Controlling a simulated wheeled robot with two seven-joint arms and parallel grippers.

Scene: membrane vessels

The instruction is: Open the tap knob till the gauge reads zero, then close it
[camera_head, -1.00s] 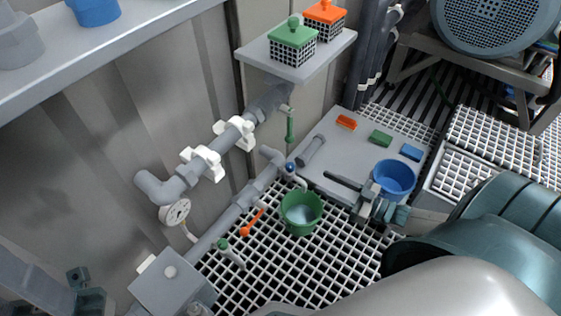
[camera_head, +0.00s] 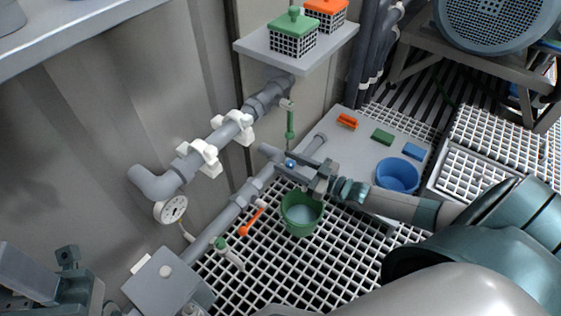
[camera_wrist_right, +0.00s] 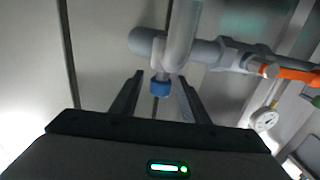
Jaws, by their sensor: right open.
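The tap knob (camera_head: 290,163) is small and blue, under the grey tap pipe above the green bucket. In the right wrist view the blue knob (camera_wrist_right: 160,88) sits between the two spread fingers, with a gap on each side. My right gripper (camera_head: 280,161) is open around it and holds nothing. The round white gauge (camera_head: 173,209) hangs under the wall pipe's elbow at the left; it also shows in the right wrist view (camera_wrist_right: 264,120). Its reading is too small to tell. A dark part of my left arm shows at the lower left; its finger opening cannot be made out.
A green bucket (camera_head: 301,217) with pale liquid stands on the grating below the tap. An orange-handled lever (camera_head: 252,222) and a green-handled valve (camera_head: 228,253) are on the low pipe. A blue bowl (camera_head: 397,175) and coloured blocks lie on the grey plate behind.

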